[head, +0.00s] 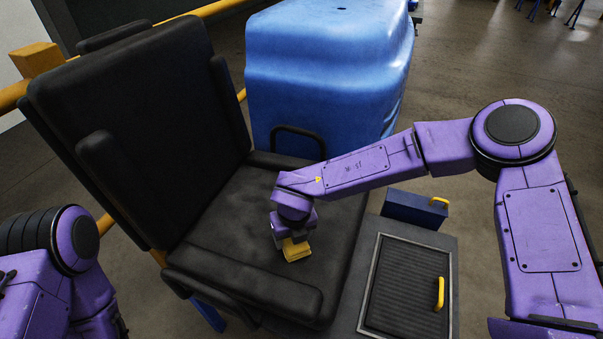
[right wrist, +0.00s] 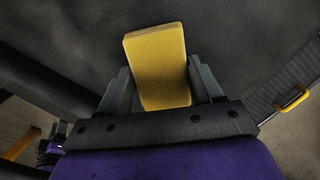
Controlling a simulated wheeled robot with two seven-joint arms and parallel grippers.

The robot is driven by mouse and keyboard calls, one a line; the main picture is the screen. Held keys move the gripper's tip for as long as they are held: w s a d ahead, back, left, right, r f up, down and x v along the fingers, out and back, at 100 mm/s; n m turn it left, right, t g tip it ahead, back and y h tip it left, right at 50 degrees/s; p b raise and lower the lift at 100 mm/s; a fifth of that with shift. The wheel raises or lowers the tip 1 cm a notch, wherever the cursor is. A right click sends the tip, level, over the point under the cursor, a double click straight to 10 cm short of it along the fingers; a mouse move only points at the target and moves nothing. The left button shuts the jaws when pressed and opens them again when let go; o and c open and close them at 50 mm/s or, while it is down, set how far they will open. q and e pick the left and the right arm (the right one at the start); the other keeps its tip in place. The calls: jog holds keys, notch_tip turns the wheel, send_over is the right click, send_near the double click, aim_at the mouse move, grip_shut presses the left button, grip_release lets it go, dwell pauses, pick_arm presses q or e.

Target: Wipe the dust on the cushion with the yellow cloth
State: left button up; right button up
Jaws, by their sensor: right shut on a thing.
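The black seat cushion (head: 248,212) lies flat in the middle of the head view, with faint lighter dusty patches on it. My right gripper (head: 292,240) points down over the cushion's right part, shut on the yellow cloth (head: 297,251). In the right wrist view the yellow cloth (right wrist: 157,62) is a folded block between the two fingers of the right gripper (right wrist: 160,88), with the dark cushion (right wrist: 225,40) behind it. I cannot tell whether the cloth touches the cushion. My left arm shows at the lower left of the head view, but its gripper is out of view.
The tall backrest (head: 140,110) stands left of the cushion. A black loop armrest (head: 300,130) and a big blue container (head: 325,70) are behind it. A ribbed panel with a yellow handle (head: 439,293) and a blue box (head: 413,211) are to the right.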

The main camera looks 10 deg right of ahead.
jog(key=r+p, duration=0.1)
jog(key=r, duration=0.1)
jog(key=shift+s+r+p, duration=0.25)
jog(key=shift+r+p, duration=0.05)
jog(key=shift+p, duration=0.1)
jog(key=shift+w+r+p, duration=0.15)
jog(key=shift+r+p, duration=0.5)
jog(key=shift+p, duration=0.1)
jog(key=shift+r+p, duration=1.9)
jog(key=shift+r, duration=0.15)
